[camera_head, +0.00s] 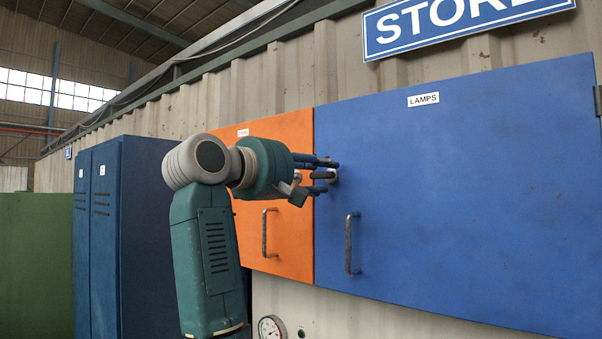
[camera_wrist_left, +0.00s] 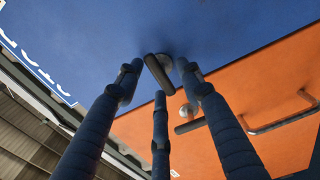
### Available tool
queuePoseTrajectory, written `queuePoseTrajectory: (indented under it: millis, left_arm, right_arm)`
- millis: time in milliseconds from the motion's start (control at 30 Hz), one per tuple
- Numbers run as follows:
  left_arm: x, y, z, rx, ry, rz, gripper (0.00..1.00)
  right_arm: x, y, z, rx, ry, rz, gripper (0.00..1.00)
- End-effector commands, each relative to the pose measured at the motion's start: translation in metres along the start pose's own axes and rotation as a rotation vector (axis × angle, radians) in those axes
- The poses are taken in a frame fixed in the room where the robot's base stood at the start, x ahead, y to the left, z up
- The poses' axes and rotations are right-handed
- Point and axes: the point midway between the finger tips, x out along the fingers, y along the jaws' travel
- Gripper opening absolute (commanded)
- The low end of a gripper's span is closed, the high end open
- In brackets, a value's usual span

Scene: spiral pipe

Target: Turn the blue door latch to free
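The blue door (camera_head: 450,190), labelled LAMPS, is closed. In the left wrist view gaps show between the fingers (camera_wrist_left: 160,75) and the bar; contact cannot be told. My right gripper is not in view.
An orange door (camera_head: 282,215) adjoins on the left, with its own latch (camera_wrist_left: 190,125) close to my fingers and a bar handle (camera_head: 268,232). The blue door's handle (camera_head: 350,243) is below my gripper. A gauge (camera_head: 271,327) is lower down. Blue lockers (camera_head: 130,230) stand at left.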

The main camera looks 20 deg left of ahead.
Motion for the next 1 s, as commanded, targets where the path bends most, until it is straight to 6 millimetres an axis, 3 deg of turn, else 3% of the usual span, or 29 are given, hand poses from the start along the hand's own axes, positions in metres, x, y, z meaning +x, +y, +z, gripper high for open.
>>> queuePoseTrajectory:
  millis: [300, 500, 700, 1000]
  left_arm:
    - [-0.066, 0.001, -0.001, 0.001, 0.003, 0.005, 0.38]
    - [-0.098, 0.001, -0.002, -0.001, 0.003, 0.004, 0.38]
    - [-0.110, -0.001, -0.001, -0.001, 0.001, 0.001, 0.38]
    - [-0.110, 0.000, -0.001, -0.001, 0.001, 0.001, 0.38]
  right_arm:
    - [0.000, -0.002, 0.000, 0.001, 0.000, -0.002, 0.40]
    - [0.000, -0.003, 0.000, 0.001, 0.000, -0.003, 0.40]
    - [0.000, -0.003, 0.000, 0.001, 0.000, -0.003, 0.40]
    - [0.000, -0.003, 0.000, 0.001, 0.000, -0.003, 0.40]
